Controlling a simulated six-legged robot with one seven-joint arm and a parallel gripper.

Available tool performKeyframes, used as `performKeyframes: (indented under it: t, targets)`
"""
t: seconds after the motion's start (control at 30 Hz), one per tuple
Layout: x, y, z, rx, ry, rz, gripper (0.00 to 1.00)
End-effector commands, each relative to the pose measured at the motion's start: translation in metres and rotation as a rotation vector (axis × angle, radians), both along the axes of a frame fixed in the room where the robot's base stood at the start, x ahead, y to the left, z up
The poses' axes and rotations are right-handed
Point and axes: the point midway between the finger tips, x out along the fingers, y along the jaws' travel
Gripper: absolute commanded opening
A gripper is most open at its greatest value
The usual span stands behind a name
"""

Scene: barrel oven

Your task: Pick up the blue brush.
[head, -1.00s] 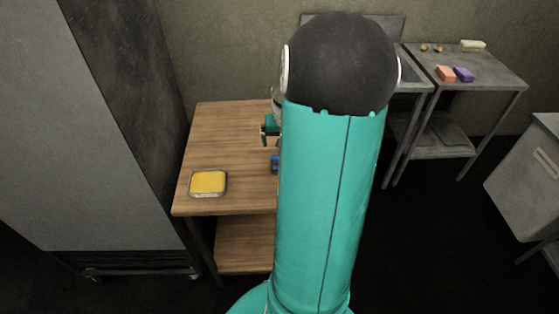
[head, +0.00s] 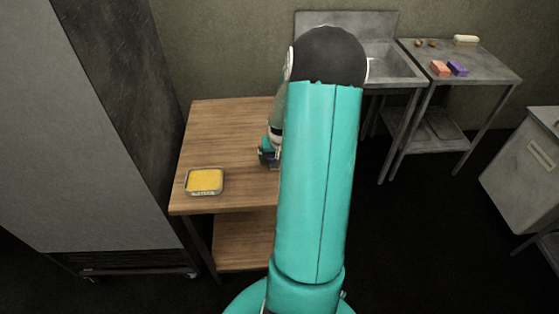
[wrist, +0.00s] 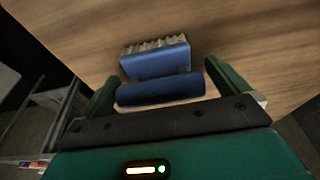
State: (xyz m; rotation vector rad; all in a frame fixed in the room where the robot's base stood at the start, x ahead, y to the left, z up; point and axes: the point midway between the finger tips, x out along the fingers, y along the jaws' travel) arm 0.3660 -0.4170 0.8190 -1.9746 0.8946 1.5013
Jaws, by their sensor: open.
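The blue brush (wrist: 158,76) lies on the wooden table, with a blue body and pale bristles along its far side in the wrist view. My gripper (wrist: 160,84) is open, with one green finger to the left of the brush and one to the right. The brush's near part sits between the fingers; I see no clear contact. In the head view my gripper (head: 268,158) is low over the table, partly hidden by my arm. The brush is mostly hidden there by my gripper and arm.
A tray with yellow contents (head: 204,181) sits at the wooden table's (head: 225,130) front left. A tall grey cabinet (head: 85,130) stands at left. A sink (head: 392,70) and a metal table (head: 480,72) with orange and purple blocks stand at back right.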

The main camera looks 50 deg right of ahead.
Motion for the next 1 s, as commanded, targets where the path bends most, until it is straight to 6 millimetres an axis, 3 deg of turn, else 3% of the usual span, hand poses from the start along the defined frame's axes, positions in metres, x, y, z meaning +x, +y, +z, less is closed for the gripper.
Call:
performKeyframes:
  t: [0.13,0.3,0.4,0.77,1.0]
  targets:
    - [0.0,0.0,0.0,0.0,0.0,0.0,1.0]
    - [0.0,0.0,0.001,0.0,0.0,0.0,0.67]
    - [0.0,0.0,0.001,0.0,0.0,0.0,0.52]
    - [0.0,0.0,0.006,-0.001,-0.001,0.0,0.52]
    - [0.002,0.002,0.037,-0.004,-0.003,0.002,0.52]
